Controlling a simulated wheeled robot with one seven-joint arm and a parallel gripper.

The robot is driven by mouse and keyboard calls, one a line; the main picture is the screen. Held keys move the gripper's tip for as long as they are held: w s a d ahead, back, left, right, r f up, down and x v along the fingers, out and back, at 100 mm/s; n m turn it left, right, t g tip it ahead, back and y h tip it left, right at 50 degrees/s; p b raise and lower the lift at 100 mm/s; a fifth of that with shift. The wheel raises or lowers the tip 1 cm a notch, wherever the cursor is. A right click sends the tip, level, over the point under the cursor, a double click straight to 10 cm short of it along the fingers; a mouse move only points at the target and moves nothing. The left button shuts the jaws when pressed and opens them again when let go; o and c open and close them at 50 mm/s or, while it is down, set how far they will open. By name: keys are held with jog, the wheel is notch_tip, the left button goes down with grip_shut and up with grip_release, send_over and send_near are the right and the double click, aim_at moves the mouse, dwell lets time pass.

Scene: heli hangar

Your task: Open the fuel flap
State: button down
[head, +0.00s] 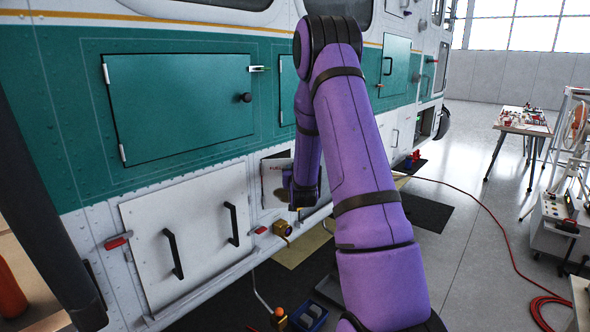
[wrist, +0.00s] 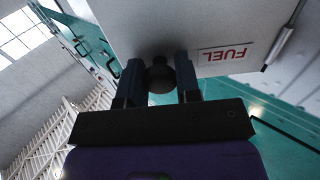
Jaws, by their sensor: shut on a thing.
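The fuel flap (wrist: 150,25) is a pale panel with a red "FUEL" label (wrist: 224,54), upside down in the wrist view. A metal hinge (wrist: 283,45) shows along its right edge there. My gripper (wrist: 161,75) is shut on the flap's round black knob (wrist: 160,76), one finger on each side. In the head view the flap area (head: 275,178) sits low on the helicopter's white side, partly hidden by my purple arm. I cannot tell how far the flap stands from the body.
A larger teal door (head: 180,105) with a black knob is above left. A white panel (head: 190,235) with two black handles is below left. Dark mats, a blue bin (head: 307,315) and a red hose (head: 480,205) lie on the floor. A table (head: 522,122) stands at right.

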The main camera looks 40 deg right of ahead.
jog(key=s+a+m+g+h, duration=0.2)
jog(key=a+m+g+h, duration=0.5)
jog(key=g, duration=0.4)
jog(key=shift+s+a+m+g, duration=0.25)
jog(key=shift+a+m+g, duration=0.15)
jog(key=shift+a+m, duration=0.45)
jog(key=shift+d+m, duration=0.1)
jog(key=shift+m, duration=0.15)
jog(key=c, duration=0.8)
grip_release()
jog(key=s+a, duration=0.1)
jog(key=a, duration=0.9)
jog(key=shift+s+a, duration=0.25)
jog(key=shift+a, duration=0.1)
